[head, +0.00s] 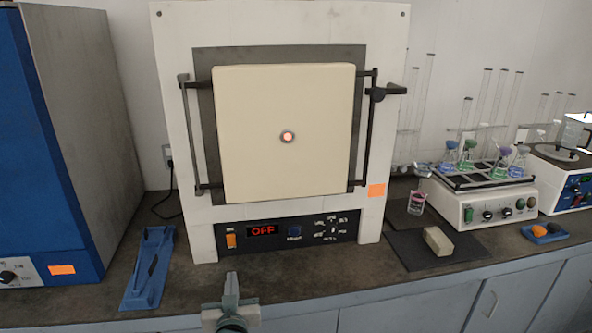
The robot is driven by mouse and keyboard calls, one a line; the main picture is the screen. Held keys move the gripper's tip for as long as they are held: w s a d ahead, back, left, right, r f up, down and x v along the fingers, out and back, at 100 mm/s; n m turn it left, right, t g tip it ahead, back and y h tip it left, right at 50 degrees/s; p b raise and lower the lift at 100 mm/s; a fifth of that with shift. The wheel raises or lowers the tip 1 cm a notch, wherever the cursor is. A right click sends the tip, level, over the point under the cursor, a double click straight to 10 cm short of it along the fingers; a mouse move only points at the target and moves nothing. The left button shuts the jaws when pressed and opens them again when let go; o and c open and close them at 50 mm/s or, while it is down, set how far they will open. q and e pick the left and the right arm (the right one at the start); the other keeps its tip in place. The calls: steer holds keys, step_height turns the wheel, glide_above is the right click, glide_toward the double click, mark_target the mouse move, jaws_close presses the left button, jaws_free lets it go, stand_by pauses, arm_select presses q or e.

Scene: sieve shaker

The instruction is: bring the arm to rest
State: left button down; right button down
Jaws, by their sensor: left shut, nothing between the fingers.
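My left gripper (230,290) shows at the bottom centre, in front of the bench's front edge and below the furnace. It is shut with nothing between the fingers. It is apart from the things on the bench. The rest of its arm is mostly out of the picture. My right gripper is not in view. The furnace (175,110) stands behind, with its cream door (287,95) shut across the front and a glowing spot at the middle. Its display (263,230) reads OFF.
A blue cabinet (40,130) stands at left, with a blue tray (150,270) beside it. A pale block (438,240) lies on a dark mat (408,252) at right. A beaker (417,203) and a flask shaker (480,212) stand behind. The front centre of the bench (300,283) is clear.

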arm_select(q)
steer(key=s+a+f+g, duration=0.35)
steer(key=s+f, duration=0.45)
steer(key=s, duration=0.3)
steer(key=s+d+f+m+g+h, duration=0.15)
steer(key=s+f+g, duration=0.25)
steer(key=s, duration=1.2)
steer(key=s+d+f+m+g+h, duration=0.1)
steer(key=s+f+m+g+h, duration=0.3)
steer(key=s, duration=1.2)
steer(key=s+f+x, duration=0.1)
steer(key=s+x, duration=0.1)
steer(key=x, duration=1)
steer(key=s+f+x, duration=0.1)
steer(key=s+x, duration=0.2)
steer(key=x, duration=0.9)
steer(key=s+f, duration=0.4)
steer(key=f, duration=0.4)
steer(key=s+f, duration=0.3)
steer(key=f, duration=0.5)
steer(key=shift+s+d+f+t, duration=0.15)
steer(key=shift+s+f+t, duration=0.05)
steer(key=shift+s+t, duration=0.25)
